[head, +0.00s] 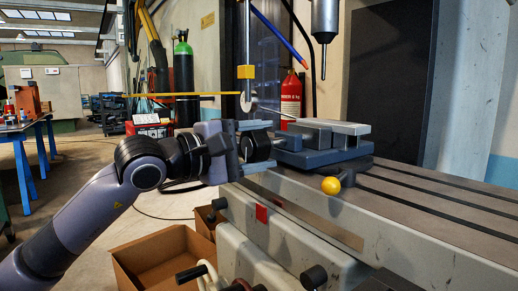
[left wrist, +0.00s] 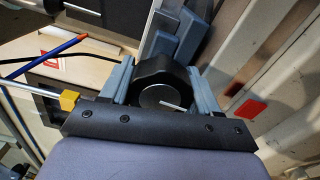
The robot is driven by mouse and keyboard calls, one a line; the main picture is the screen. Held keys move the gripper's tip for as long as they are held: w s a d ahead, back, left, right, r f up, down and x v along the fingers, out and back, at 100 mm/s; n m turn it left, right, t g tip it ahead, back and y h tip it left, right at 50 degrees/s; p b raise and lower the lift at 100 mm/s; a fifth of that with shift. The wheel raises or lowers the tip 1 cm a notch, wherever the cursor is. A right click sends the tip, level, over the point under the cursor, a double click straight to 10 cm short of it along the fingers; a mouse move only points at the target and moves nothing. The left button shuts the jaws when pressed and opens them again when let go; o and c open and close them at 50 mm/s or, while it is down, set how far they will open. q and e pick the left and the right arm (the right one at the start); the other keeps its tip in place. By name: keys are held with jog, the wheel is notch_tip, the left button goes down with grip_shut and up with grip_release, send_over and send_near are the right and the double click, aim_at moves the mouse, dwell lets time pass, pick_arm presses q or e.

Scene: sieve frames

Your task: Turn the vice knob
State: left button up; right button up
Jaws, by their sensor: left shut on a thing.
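The vice (head: 325,145) is a blue-grey block with light metal jaws, mounted on the slotted machine table (head: 440,190). Its dark round knob (head: 257,146) faces my left arm at the vice's left end. My left gripper (head: 262,147) has come in from the left and is shut on the knob, with its fingers on either side of it. In the left wrist view the black knob (left wrist: 165,75) sits between the two blue-grey fingers (left wrist: 162,88), a pale mark on its face. The vice body behind it is partly hidden. My right gripper is not in view.
A yellow ball-ended lever (head: 331,185) stands out beside the vice. A vertical machine spindle (head: 325,25) hangs above. Open cardboard boxes (head: 165,258) lie on the floor below my left arm. A red fire extinguisher (head: 291,97) is behind the vice.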

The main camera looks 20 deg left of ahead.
aim_at(247, 148)
pick_arm(q)
jog(key=shift+f, duration=0.1)
dwell(0.3)
jog(key=o, duration=1)
jog(key=shift+a, duration=0.15)
jog(key=shift+v, duration=3.5)
